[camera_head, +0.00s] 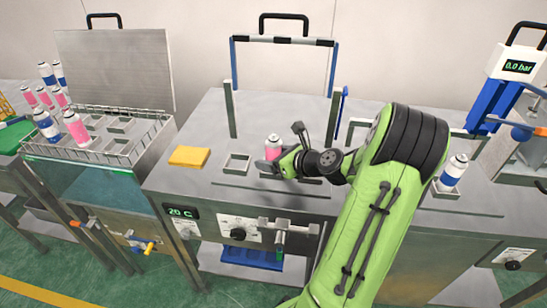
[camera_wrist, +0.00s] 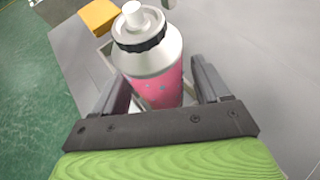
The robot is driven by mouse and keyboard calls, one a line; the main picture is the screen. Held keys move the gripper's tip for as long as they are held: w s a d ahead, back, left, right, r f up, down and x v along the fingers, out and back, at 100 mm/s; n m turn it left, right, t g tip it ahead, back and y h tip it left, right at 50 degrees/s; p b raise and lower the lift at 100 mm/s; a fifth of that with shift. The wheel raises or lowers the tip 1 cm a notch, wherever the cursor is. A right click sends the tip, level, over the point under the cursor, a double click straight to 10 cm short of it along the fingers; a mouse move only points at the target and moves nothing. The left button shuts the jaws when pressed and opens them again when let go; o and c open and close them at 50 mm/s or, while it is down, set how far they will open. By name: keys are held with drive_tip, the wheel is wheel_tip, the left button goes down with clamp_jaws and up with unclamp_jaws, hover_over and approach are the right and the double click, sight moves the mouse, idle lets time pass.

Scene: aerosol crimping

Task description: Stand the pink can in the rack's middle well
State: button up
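A pink can (camera_head: 273,148) with a silver top and white nozzle stands upright on the middle bench. It also shows in the wrist view (camera_wrist: 152,60), between the fingers of my gripper (camera_wrist: 160,88). The fingers stand on both sides of the can, with a narrow gap showing at the right finger. My gripper (camera_head: 285,163) hides the can's lower part in the head view. The wire rack (camera_head: 163,118) stands on the left tank, with several square wells. A pink can (camera_head: 77,130) and a blue can (camera_head: 46,126) stand at its left end.
Upright posts (camera_head: 232,108) stand behind. More cans (camera_head: 45,97) stand at far left. A blue-and-white can (camera_head: 453,173) and a pressure gauge stand (camera_head: 518,67) are at right.

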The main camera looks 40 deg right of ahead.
drive_tip(key=shift+s+d+r, duration=0.1)
drive_tip(key=shift+s+r, duration=0.05)
drive_tip(key=shift+r, duration=0.1)
drive_tip(key=a+p+v, duration=0.1)
drive_tip(key=p+v, duration=0.3)
drive_tip(key=v, duration=0.8)
drive_tip(key=w+a+r+n+g+y, duration=0.1)
drive_tip(key=a+n+g, duration=0.2)
drive_tip(key=a+n, duration=0.6)
drive_tip(key=w+a+n+g, duration=0.2)
drive_tip(key=a+n+g, duration=0.2)
drive_tip(key=a+n, duration=0.5)
drive_tip(key=s+a+r+n+h, duration=0.1)
drive_tip(key=s+a+r+n, duration=0.2)
drive_tip(key=s+n, duration=0.3)
drive_tip(key=s+a+r+n, duration=0.3)
drive_tip(key=s+a+n, duration=0.2)
drive_tip(key=n, duration=0.6)
drive_tip(key=shift+s+h+b, duration=0.3)
drive_tip(key=shift+s+h, duration=0.1)
drive_tip(key=shift+s, duration=0.15)
drive_tip(key=shift+r, duration=0.1)
